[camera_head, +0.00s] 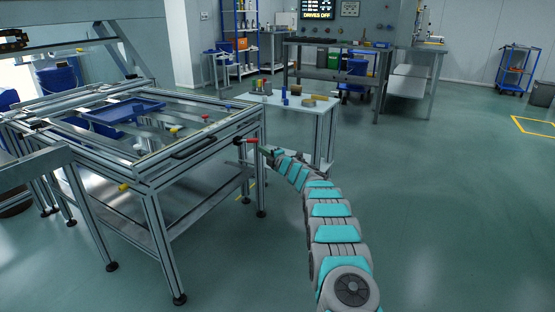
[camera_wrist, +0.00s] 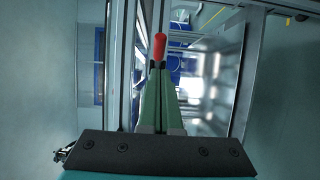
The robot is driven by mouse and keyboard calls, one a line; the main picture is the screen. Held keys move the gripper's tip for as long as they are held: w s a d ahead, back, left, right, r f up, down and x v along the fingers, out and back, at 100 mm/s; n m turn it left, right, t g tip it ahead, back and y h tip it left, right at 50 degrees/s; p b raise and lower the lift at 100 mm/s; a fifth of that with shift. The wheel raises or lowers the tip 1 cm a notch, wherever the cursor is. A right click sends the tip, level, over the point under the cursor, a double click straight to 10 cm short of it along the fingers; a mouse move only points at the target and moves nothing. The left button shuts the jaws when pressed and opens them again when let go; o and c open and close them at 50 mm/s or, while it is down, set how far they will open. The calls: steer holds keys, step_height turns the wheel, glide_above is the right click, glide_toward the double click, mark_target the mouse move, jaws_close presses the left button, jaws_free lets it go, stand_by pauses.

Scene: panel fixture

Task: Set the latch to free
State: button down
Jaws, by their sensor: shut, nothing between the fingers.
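A red-handled lever, which looks like the latch (camera_head: 252,140), is at the right corner of the aluminium frame fixture (camera_head: 155,195). The red handle also shows in the wrist view (camera_wrist: 160,45), just beyond my fingertips. My gripper (camera_head: 267,151) is at the end of my outstretched arm, right beside the handle. In the wrist view my gripper's green fingers (camera_wrist: 157,68) are together and hold nothing. The handle overlaps the fingertips in that view, so I cannot tell whether they touch. The latch's base and any setting marks are too small or hidden to read.
A blue tray (camera_head: 128,112) lies on the fixture, near a black bar handle (camera_head: 193,146) and small red and yellow knobs. A small table (camera_head: 315,106) with several blocks stands close behind my gripper.

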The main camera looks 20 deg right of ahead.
steer(key=s+d+r+m+h, duration=0.5)
steer(key=s+d+r+m, duration=0.2)
steer(key=s, duration=0.3)
steer(key=s+r+m+g+h, duration=0.2)
steer(key=s+m+g+h, duration=0.3)
steer(key=s, duration=0.7)
steer(key=s+a+f+m+g+y, duration=0.1)
steer(key=s+a+f+m+g, duration=0.1)
steer(key=s, duration=1.8)
steer(key=s+a+f+m+g+y, duration=0.1)
steer(key=s+a+f+m+g, duration=0.2)
steer(key=s, duration=1.7)
steer(key=s+a+f+m+g+y, duration=0.1)
steer(key=s+a+f+m+g, duration=0.2)
steer(key=s, duration=1.7)
steer(key=a+m+g, duration=0.2)
steer(key=a+g, duration=0.3)
steer(key=shift+a, duration=0.4)
steer(key=c, duration=1.6)
jaws_free()
